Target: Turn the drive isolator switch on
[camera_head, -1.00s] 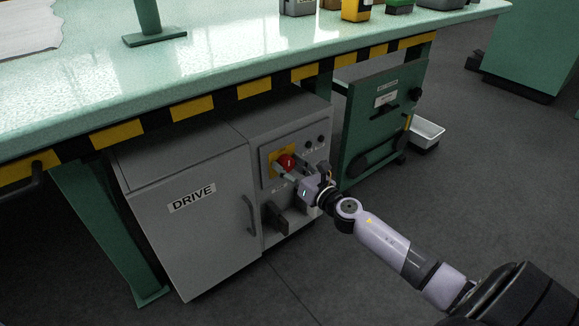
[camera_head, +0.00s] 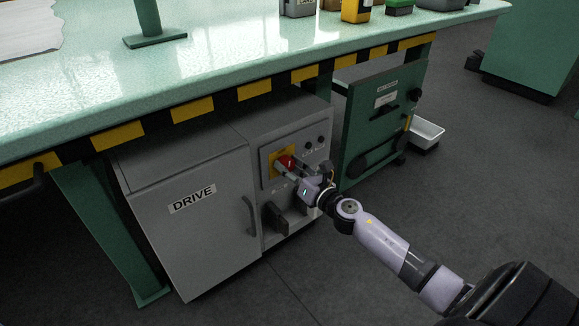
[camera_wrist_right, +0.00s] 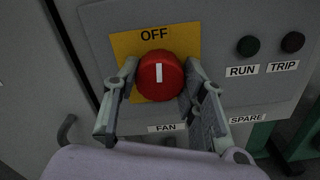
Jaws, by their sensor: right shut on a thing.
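The drive isolator switch is a round red knob (camera_head: 286,161) on a yellow plate (camera_head: 268,168) on the front of the grey DRIVE cabinet (camera_head: 205,245). In the right wrist view the knob (camera_wrist_right: 160,72) carries a white mark that stands upright, in line with the OFF label (camera_wrist_right: 153,34) above it. My right gripper (camera_head: 288,168) is shut on the knob, with one finger on each side of it. The lower part of the yellow plate is partly hidden by the fingers. My left gripper is not in view.
RUN (camera_wrist_right: 248,46) and TRIP (camera_wrist_right: 292,42) indicators sit right of the knob. A dark handle (camera_head: 272,217) is below. The bench top (camera_head: 230,60) with its striped edge overhangs the cabinet. A green cabinet (camera_head: 370,125) stands to the right, and open floor lies in front.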

